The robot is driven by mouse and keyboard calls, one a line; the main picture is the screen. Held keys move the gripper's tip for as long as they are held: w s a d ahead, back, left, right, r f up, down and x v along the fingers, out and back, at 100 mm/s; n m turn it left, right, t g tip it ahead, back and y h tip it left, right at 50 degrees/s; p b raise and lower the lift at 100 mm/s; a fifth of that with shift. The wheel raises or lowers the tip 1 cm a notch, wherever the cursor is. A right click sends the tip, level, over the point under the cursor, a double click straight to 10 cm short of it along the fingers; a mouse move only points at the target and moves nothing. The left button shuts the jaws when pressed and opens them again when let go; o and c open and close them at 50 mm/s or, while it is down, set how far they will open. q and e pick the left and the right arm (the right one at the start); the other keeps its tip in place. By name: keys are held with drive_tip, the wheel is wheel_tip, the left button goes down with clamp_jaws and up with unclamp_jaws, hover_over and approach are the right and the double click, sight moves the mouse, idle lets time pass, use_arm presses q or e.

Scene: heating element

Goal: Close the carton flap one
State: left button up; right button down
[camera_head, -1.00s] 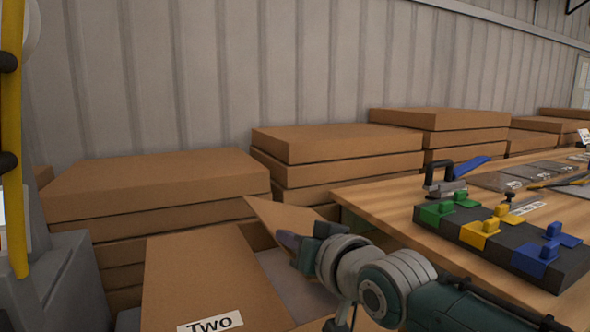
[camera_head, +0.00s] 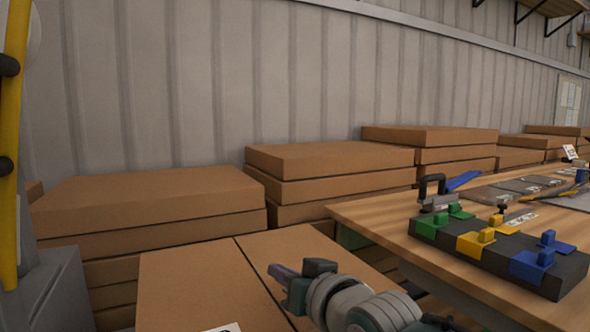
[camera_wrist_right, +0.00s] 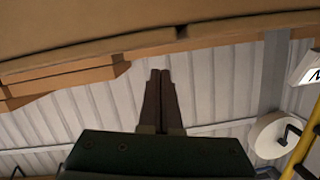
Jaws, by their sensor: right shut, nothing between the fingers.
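The brown carton lies at the bottom centre of the head view. Its left flap (camera_head: 185,285) lies flat, with only a bit of its white label showing at the bottom edge. Its right flap (camera_head: 300,247), flap one, lies about level with it, with a thin dark seam between them. My right gripper (camera_head: 279,271) is shut and empty, over the right flap near the seam. I cannot tell whether it touches the flap. In the right wrist view, its fingers (camera_wrist_right: 160,75) are together, below a brown cardboard edge (camera_wrist_right: 110,45). My left gripper is out of view.
Stacked flat brown boxes (camera_head: 330,160) line the ribbed wall behind the carton. A wooden table (camera_head: 375,225) stands close on the right, with a dark block (camera_head: 495,258) bearing green, yellow and blue clips. A yellow pole (camera_head: 12,150) stands at the far left.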

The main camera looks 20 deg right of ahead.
drive_tip(key=shift+r, duration=0.1)
wheel_tip(320, 180, up, 5)
drive_tip(key=p, duration=0.5)
drive_tip(key=shift+r, duration=0.2)
drive_tip(key=s+r+n+g+p, duration=0.1)
drive_tip(key=s+r+g+p, duration=0.35)
drive_tip(key=s, duration=0.75)
drive_tip(key=s+r+n+g+h+p, duration=0.1)
drive_tip(key=s+r+n+g+p, duration=0.15)
drive_tip(key=s+p, duration=0.6)
drive_tip(key=s+r+g+p, duration=0.3)
drive_tip(key=s+r+g, duration=0.1)
drive_tip(key=s, duration=1.1)
wheel_tip(320, 180, up, 37)
drive_tip(key=p, duration=3.7)
drive_tip(key=shift+s+g+p, duration=0.25)
drive_tip(key=shift+g+p, duration=0.05)
drive_tip(key=shift+f, duration=0.1)
